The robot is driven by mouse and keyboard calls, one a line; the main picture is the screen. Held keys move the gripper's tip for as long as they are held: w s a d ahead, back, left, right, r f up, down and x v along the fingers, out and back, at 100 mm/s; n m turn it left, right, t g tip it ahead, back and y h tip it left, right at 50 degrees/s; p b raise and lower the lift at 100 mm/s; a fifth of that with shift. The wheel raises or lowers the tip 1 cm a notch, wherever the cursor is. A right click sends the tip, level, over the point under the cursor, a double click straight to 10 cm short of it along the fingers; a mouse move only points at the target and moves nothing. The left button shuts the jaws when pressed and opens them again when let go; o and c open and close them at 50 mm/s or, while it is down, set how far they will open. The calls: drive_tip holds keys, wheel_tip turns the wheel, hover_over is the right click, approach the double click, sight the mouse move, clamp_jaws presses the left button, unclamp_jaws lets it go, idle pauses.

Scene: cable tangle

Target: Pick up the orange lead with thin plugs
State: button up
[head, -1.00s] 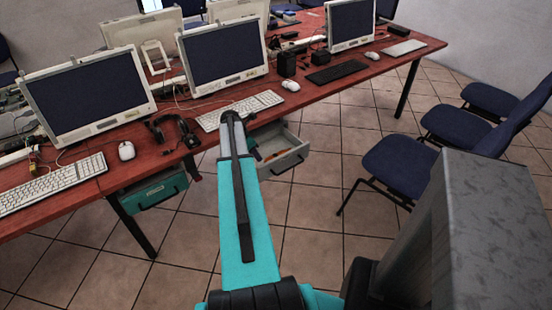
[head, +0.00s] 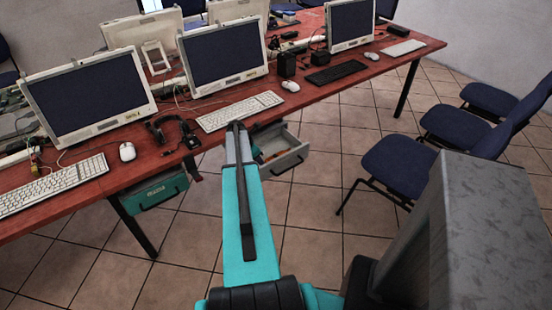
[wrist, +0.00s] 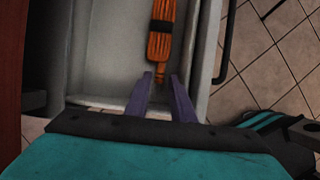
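In the wrist view an orange lead (wrist: 161,45) lies bundled lengthwise in an open pale drawer, with a dark band around it. The upper end of the bundle is cut off by the picture edge, and its plugs cannot be made out. The near end of the lead is just ahead of the fingertips, roughly in line with the gap.
The pale drawer (head: 292,158) stands pulled out under the red table (head: 210,133); its walls rise around the lead. A keyboard (head: 240,110) lies above it on the table. A closed teal drawer (head: 156,189) is to the left. Tiled floor is free in front.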

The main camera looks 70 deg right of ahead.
drive_tip(key=shift+x, duration=1.15)
drive_tip(key=shift+c, duration=0.4)
clamp_jaws()
